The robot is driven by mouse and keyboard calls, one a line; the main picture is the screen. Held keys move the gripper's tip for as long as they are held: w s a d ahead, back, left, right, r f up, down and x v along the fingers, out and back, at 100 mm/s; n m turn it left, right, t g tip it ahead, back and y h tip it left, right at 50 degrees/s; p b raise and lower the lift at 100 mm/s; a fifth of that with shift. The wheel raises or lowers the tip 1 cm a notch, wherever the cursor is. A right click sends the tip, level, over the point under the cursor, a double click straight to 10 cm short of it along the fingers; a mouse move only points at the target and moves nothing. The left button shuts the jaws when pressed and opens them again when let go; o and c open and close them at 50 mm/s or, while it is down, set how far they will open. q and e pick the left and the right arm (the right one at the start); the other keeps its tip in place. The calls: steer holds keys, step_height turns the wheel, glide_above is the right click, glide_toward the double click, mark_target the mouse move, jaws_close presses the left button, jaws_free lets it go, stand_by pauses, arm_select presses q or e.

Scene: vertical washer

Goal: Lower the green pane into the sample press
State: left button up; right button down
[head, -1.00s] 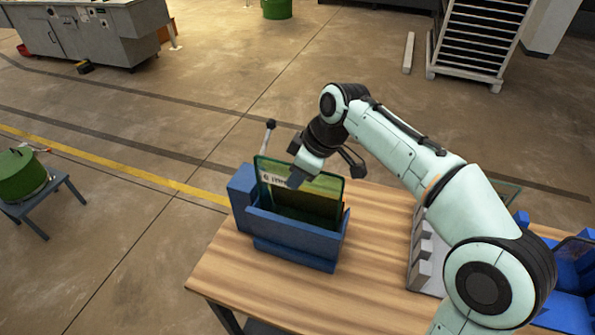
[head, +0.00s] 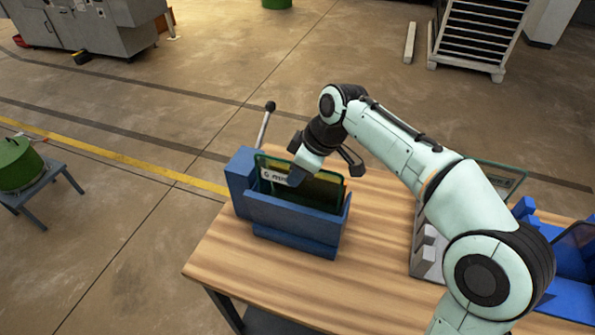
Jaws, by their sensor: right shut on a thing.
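The green pane (head: 325,188) is a thin, dark-green-edged sheet with a white label on its upper left. It stands upright with its lower part inside the blue sample press (head: 291,220) on the wooden table. Its top edge stands a little above the press walls. My right gripper (head: 299,176) is shut on the pane's upper edge, reaching in from above. The pane's bottom edge is hidden by the press's front wall. The press's lever (head: 265,124) with a black knob stands raised behind it. My left gripper is out of view.
The wooden table (head: 240,255) is bare in front of the press. A grey rack (head: 425,250) holding another framed pane and a blue holder (head: 565,270) stand at the right, partly behind my right arm. A green pot (head: 18,165) sits on a stool at left.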

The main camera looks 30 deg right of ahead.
steer(key=shift+r, duration=0.1)
steer(key=c, duration=1.1)
jaws_free()
steer(key=shift+r+p, duration=1.65)
steer(key=shift+r, duration=0.75)
steer(key=shift+r+p, duration=0.95)
steer(key=shift+r, duration=0.65)
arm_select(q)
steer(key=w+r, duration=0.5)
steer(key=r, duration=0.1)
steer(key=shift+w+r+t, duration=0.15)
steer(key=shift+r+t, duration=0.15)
arm_select(e)
steer(key=shift+w+f, duration=0.1)
